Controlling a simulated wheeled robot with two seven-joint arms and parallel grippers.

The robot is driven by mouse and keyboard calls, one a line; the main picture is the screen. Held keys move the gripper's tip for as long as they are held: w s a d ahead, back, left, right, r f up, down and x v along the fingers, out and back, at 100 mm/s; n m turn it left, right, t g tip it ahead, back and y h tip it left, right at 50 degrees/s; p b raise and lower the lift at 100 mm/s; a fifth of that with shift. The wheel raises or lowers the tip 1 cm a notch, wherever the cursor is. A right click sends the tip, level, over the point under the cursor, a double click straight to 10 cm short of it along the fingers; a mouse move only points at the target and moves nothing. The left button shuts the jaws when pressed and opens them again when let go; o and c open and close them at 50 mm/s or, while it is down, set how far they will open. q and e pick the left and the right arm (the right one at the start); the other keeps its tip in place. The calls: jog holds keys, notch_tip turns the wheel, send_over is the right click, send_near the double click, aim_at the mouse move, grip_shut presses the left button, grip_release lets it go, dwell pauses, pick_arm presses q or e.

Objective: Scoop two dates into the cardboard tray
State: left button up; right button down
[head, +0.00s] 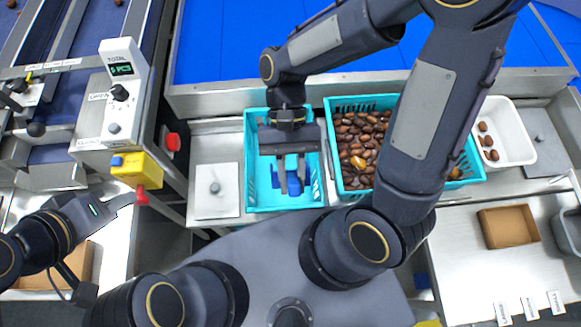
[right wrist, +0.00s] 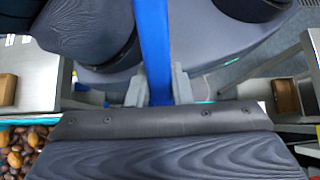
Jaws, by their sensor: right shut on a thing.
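The turquoise crate of brown dates (head: 365,128) stands in the middle; part is hidden behind my right arm. My right gripper (head: 291,186) is over the turquoise crate on the left (head: 251,190), shut on a blue tool, apparently the scoop (head: 304,178). Its blue handle (right wrist: 153,50) stands between the fingers in the right wrist view; its far end is not clear. A shallow brown cardboard tray (head: 508,226) lies at the right and looks empty. My left gripper (head: 124,202) is at the left beside a red knob; its jaw gap is unclear.
A white tray (head: 516,148) with several dates stands at the back right. A grey scale-like panel (head: 122,92), a yellow box (head: 136,170) and a red button (head: 171,142) are at the left. Another cardboard box (head: 82,262) lies lower left.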

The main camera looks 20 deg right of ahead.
send_over(291, 207)
jog(key=shift+w+d+f, duration=0.1)
jog(key=shift+w+f, duration=0.05)
jog(key=shift+f, duration=5.4)
jog(key=shift+w+f+b, duration=0.15)
jog(key=shift+f+b, duration=2.2)
jog(key=shift+f, duration=0.7)
jog(key=shift+w+d, duration=0.1)
jog(key=shift+w, duration=0.25)
jog(key=shift+w+d+f+t, duration=0.2)
jog(key=shift+w+f+t, duration=0.2)
jog(key=shift+w+t, duration=0.25)
jog(key=shift+s, duration=0.15)
jog(key=shift+s+a+r, duration=0.25)
jog(key=shift+s+r, duration=0.05)
jog(key=shift+s, duration=0.5)
